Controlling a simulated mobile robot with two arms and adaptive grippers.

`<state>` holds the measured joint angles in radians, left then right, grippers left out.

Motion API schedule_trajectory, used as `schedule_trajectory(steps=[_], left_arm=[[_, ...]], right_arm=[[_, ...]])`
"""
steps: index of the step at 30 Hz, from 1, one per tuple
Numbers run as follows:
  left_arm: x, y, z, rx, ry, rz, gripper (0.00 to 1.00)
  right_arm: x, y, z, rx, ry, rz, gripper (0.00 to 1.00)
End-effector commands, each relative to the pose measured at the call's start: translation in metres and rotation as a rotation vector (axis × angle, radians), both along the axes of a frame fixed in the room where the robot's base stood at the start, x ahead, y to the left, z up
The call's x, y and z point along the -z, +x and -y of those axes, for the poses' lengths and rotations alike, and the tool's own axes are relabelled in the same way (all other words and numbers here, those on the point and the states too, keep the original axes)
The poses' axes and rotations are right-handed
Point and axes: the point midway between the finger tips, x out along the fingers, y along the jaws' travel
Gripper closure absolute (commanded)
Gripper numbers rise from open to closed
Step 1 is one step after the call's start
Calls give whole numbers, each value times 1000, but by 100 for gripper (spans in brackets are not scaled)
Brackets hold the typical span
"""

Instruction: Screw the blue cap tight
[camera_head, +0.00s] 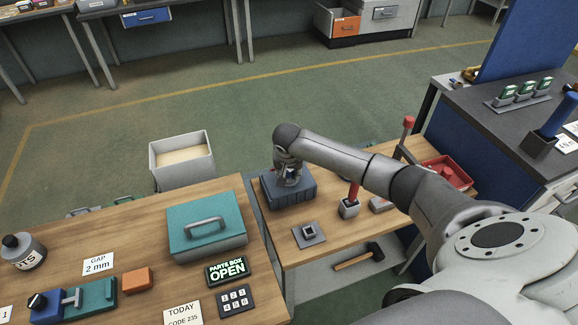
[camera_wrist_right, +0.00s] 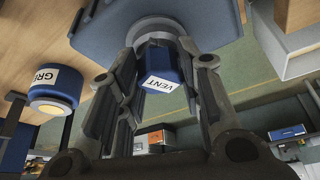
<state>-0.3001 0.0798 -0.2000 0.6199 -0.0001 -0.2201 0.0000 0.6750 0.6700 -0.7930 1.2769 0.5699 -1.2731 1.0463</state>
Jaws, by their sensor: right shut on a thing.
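In the right wrist view a blue cap (camera_wrist_right: 159,64) with a white VENT label sits on a grey neck at the blue-grey box (camera_wrist_right: 225,22). My right gripper (camera_wrist_right: 160,85) has its fingers on either side of this cap and is shut on it. In the head view my right gripper (camera_head: 288,176) points down over the blue-grey box (camera_head: 290,193) and hides the cap. My left gripper is not in view.
A teal parts box (camera_head: 206,222) stands on the left table. Near the blue-grey box are a small grey block (camera_head: 309,234), a red-handled tool (camera_head: 353,196) in a holder and a red tray (camera_head: 455,172). A gap separates the two tables.

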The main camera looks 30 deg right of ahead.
Motion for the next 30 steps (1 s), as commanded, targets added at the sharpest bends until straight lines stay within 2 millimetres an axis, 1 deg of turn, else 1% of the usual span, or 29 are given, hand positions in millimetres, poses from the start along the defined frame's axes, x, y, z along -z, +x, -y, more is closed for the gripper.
schedule_trajectory(steps=[1,5,14,17,20,24,27,30], left_arm=[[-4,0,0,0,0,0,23],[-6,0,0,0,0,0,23],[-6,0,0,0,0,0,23],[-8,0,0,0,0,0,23],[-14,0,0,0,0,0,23],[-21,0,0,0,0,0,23],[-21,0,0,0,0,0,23],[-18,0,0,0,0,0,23]], right_arm=[[-2,0,0,28,0,-1,95],[0,0,0,77,-1,-2,95],[1,0,0,86,-2,-1,95],[0,0,0,111,0,-1,95],[-1,0,-2,187,0,-3,95],[-1,2,-4,375,2,-4,95],[1,3,-4,536,2,-3,95],[2,3,-3,643,0,-2,95]])
